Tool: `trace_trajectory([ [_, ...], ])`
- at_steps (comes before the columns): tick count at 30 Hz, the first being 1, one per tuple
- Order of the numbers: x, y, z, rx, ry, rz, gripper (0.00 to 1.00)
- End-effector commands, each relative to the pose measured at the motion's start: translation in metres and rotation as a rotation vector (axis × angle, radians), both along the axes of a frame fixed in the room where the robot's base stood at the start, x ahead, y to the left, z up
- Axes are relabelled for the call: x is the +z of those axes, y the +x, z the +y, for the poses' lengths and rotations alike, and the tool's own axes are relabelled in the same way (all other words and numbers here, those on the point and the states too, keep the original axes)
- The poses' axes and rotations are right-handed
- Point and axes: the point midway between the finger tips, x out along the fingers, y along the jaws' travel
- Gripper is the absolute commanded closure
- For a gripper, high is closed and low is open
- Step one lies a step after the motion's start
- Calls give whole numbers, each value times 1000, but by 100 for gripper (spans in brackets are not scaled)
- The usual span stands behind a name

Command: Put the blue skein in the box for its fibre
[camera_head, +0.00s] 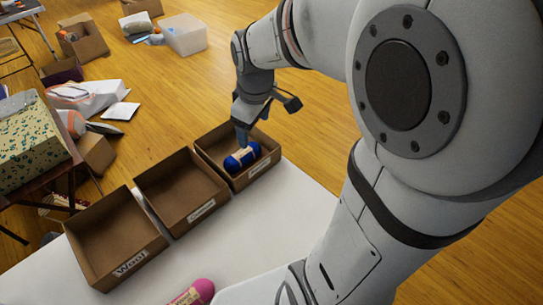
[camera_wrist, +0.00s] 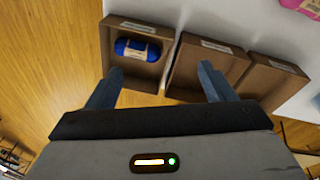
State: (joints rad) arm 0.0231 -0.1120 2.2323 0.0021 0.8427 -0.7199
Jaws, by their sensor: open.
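The blue skein (camera_head: 241,158) with a pale paper band lies inside the far right box (camera_head: 272,172) of a row of three brown cardboard boxes. That box's label is too small to read surely. In the wrist view the blue skein (camera_wrist: 137,49) rests in the end box (camera_wrist: 108,58). The middle box (camera_head: 150,190) is empty and its label is hard to read. The near left box (camera_head: 100,232) is labelled "Wool" and is empty. My gripper (camera_wrist: 160,85) is open and empty, with its fingers apart, above the boxes; the skein is clear of both fingers in the wrist view.
A pink skein (camera_head: 194,292) lies on the white table (camera_head: 230,235) in front of the boxes. A cluttered side table (camera_head: 35,150) stands at the left. Boxes, bags and a clear bin (camera_head: 185,36) sit on the wooden floor behind.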

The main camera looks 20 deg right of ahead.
Motion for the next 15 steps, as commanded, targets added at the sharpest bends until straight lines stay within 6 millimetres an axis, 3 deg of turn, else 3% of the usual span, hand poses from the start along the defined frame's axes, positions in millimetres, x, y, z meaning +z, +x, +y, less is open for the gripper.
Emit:
trace_trajectory([
  [1, 9, -21, 1, -92, 18, -22, 24],
  [6, 21, -78, 2, -403, 86, -63, 24],
  [10, 22, -107, 3, -571, 128, -84, 24],
  [15, 20, -124, 7, -672, 155, -94, 24],
])
